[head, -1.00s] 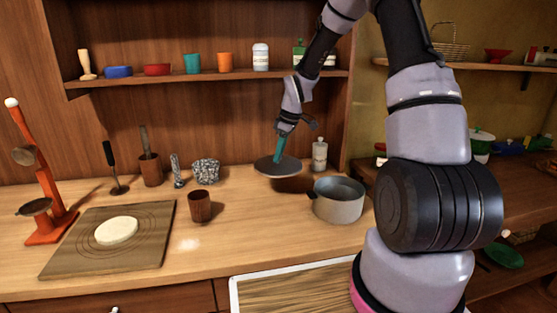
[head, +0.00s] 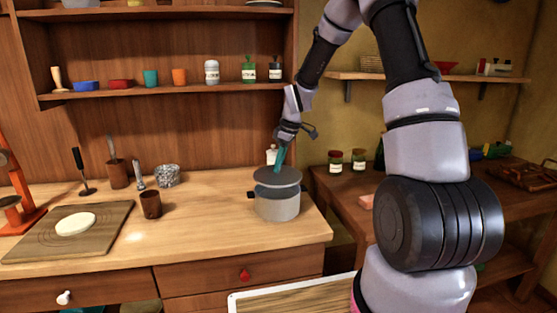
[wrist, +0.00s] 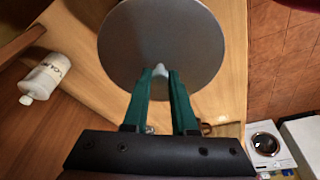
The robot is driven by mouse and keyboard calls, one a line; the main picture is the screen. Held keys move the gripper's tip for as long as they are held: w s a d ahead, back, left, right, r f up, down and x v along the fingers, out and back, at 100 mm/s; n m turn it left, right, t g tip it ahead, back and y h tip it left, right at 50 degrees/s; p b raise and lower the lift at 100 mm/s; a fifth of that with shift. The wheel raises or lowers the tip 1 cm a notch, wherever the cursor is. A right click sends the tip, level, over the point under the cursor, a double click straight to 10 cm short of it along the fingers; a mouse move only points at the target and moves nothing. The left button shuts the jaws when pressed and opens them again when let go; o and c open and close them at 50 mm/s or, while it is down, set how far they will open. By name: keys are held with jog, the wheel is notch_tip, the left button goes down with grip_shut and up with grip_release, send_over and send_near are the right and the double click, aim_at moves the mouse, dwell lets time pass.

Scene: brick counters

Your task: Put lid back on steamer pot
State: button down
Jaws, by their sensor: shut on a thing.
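The grey round lid (head: 277,178) is held by my gripper (head: 279,160), whose teal fingers are shut on its knob. The lid hangs just above the grey steamer pot (head: 278,206), with a dark gap between lid and rim, and it lies roughly over the opening. The pot stands upright near the right end of the counter. In the wrist view the lid (wrist: 160,40) fills the top middle, and my gripper (wrist: 160,72) pinches the pale knob. The pot is hidden behind the lid there.
A white labelled bottle (head: 271,155) stands behind the pot; it also shows in the wrist view (wrist: 45,76). A brown cup (head: 151,204) and a cutting board (head: 70,230) with dough are to the left. A shelf (head: 180,88) with jars is above.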

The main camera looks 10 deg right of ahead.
aim_at(279, 173)
jog(key=shift+s+d+x, duration=0.15)
jog(key=shift+d+x, duration=0.05)
jog(key=shift+x, duration=0.85)
jog(key=shift+s+d+x, duration=0.15)
jog(key=shift+x, duration=0.9)
jog(key=shift+f, duration=0.25)
dwell(0.3)
jog(key=shift+c, duration=0.8)
grip_release()
jog(key=shift+r, duration=3.5)
